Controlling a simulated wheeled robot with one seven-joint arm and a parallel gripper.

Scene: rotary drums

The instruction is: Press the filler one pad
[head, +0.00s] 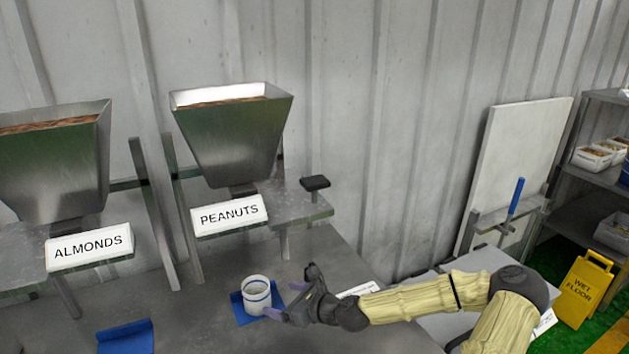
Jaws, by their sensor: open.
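A black pad (315,183) sits on the right end of the grey shelf under the peanuts hopper (235,140). No filler number is readable on it. A white cup (257,296) with a dark stripe stands upright on a blue holder (240,312) on the table, below the PEANUTS sign (230,214). My gripper (284,300) is low over the table, just right of the cup and well below the pad. Its jaws are open, with pale purple fingertips pointing at the cup. I cannot tell whether a fingertip touches the cup.
An almonds hopper (55,165) stands at the left, with another blue holder (125,337) below it. At the right are a blue-handled lever (516,196), a white panel (520,150), shelves with bins (590,158) and a yellow wet floor sign (583,289).

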